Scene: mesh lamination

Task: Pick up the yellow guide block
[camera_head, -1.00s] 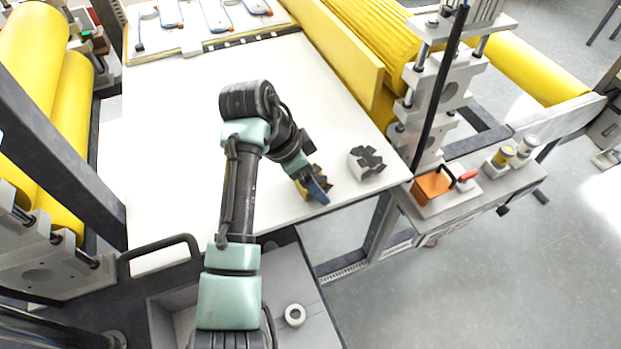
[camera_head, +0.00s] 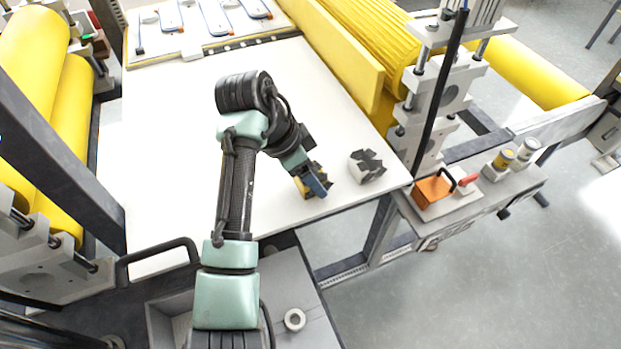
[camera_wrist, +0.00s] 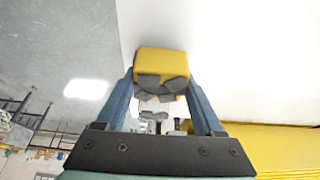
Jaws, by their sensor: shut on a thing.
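The yellow guide block (camera_wrist: 162,62) is between the two fingers of my gripper (camera_wrist: 160,88) in the wrist view. It has a yellow body with dark grey lobes on the side facing the camera. My gripper is shut on it. In the head view, my gripper (camera_head: 311,186) is near the front right of the white table (camera_head: 200,170). Only a little of the yellow block (camera_head: 302,188) shows there, mostly hidden behind the fingers. I cannot tell whether the block touches the table.
A white-and-dark block (camera_head: 366,167) stands just right of my gripper on the table. An orange box (camera_head: 433,190) with a handle is on the machine's side ledge. Yellow rollers (camera_head: 45,60) flank the table. The middle of the table is clear.

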